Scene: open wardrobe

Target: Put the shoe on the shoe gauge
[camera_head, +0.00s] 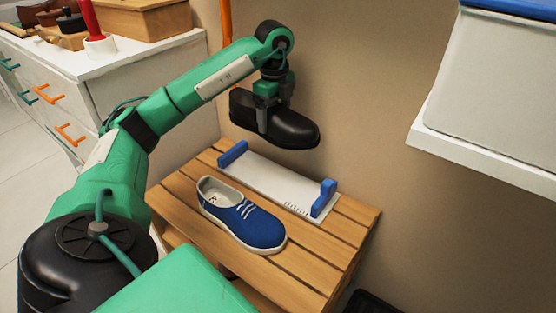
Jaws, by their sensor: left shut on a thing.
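The shoe gauge (265,182) is a white plate with a blue stop at each end and scale marks near the right one. It lies on a slatted wooden bench, and its plate is empty. A blue shoe (243,217) with a white sole stands on the bench in front of the gauge. My right gripper is not in view.
The slatted wooden bench (318,257) has bare room at its right front. A white drawer cabinet (110,75) with a wooden box (143,17) stands at the left. A white shelf (480,160) juts out at the upper right. A plain wall is behind.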

